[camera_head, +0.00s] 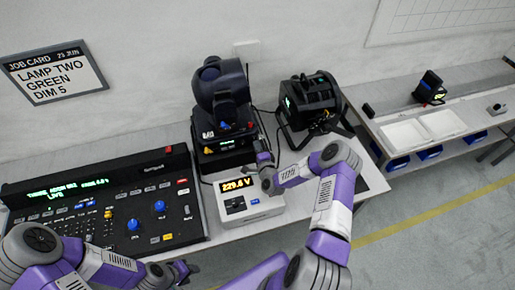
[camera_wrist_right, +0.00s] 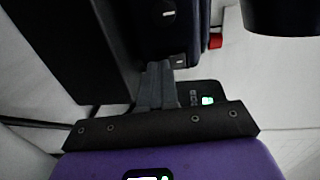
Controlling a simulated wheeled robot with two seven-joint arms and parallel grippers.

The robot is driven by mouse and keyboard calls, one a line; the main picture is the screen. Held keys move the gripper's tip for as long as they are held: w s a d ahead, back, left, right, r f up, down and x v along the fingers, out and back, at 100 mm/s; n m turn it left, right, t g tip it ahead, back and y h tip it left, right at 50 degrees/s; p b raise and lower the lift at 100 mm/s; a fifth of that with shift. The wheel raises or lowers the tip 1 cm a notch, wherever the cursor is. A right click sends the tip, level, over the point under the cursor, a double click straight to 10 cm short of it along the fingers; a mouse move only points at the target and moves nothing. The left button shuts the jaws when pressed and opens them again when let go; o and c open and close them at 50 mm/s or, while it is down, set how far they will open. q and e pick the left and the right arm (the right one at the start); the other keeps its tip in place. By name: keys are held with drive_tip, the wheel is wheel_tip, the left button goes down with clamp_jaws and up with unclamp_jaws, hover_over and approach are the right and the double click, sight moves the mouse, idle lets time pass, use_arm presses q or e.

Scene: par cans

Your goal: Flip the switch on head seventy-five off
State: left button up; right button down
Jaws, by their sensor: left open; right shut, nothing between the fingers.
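A black moving-head light (camera_head: 222,95) stands on its base at the back of the bench, with small blue, yellow and red parts on the base. A second black lamp (camera_head: 312,100) with a green display stands to its right. I cannot read a number on either one. My right gripper (camera_head: 262,150) is shut and empty, beside the right side of the first light's base. In the right wrist view its fingers (camera_wrist_right: 157,88) point at a dark housing with a small red part (camera_wrist_right: 215,41). Contact is unclear. My left gripper (camera_head: 184,270) is open, in front of the console.
A lighting console (camera_head: 105,205) fills the left of the bench. A white meter (camera_head: 248,203) reading 229.6 V sits below my right gripper. A job card (camera_head: 55,73) hangs on the wall. A side bench with white trays (camera_head: 405,134) is at right.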

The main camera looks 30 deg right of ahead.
drive_tip(key=shift+w+f+b, duration=0.1)
drive_tip(key=shift+b, duration=0.3)
drive_tip(key=f+v, duration=0.1)
drive_tip(key=v, duration=0.6)
drive_tip(key=shift+s+r, duration=0.3)
drive_tip(key=shift+r, duration=0.1)
